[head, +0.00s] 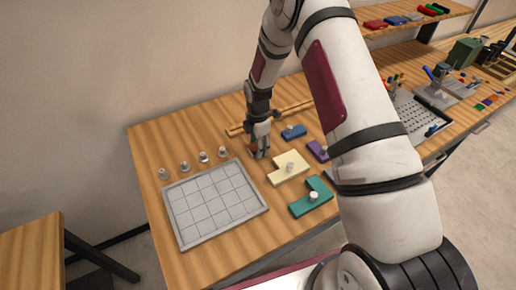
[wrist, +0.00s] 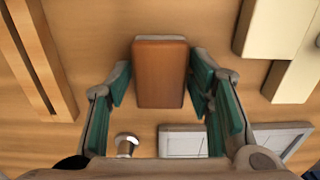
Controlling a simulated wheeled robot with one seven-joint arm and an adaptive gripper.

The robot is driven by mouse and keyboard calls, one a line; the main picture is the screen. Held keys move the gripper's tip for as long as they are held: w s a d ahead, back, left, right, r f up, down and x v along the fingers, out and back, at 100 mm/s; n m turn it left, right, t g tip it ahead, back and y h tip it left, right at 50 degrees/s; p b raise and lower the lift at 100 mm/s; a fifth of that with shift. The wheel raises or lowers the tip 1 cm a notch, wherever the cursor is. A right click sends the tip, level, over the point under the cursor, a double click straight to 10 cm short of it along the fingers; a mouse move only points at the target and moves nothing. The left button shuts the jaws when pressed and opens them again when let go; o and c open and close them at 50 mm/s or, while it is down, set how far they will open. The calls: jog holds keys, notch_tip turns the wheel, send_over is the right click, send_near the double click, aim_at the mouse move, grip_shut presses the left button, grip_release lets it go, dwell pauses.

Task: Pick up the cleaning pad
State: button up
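The cleaning pad seems to be the brown block with a pale edge (wrist: 160,72) in the middle of the wrist view. My gripper (wrist: 158,88) is open, with one teal-padded finger on each side of the block. A narrow gap shows between the block and each finger. In the head view my gripper (head: 260,152) points down at the table, left of the cream piece; it mostly hides the block there.
A grey grid tray (head: 214,202) lies in front, with several small metal knobs (head: 185,166) behind it. Cream (head: 283,172), teal (head: 307,203), blue (head: 293,132) and purple (head: 317,149) pieces lie to the right. A wooden rail (head: 292,107) runs behind.

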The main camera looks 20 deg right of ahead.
jog(key=c, duration=0.7)
jog(key=shift+r, duration=0.15)
jog(key=shift+c, duration=0.2)
notch_tip(320, 180, up, 10)
jog(key=b, duration=0.1)
jog(key=shift+b, duration=0.35)
jog(key=o, duration=0.5)
jog(key=shift+c, duration=1.3)
jog(key=m, duration=0.6)
jog(key=w+r+m, duration=0.1)
jog(key=m, duration=0.6)
jog(key=r+m, duration=0.1)
jog(key=m, duration=0.6)
jog(key=shift+w+r, duration=0.2)
jog(key=shift+w, duration=0.15)
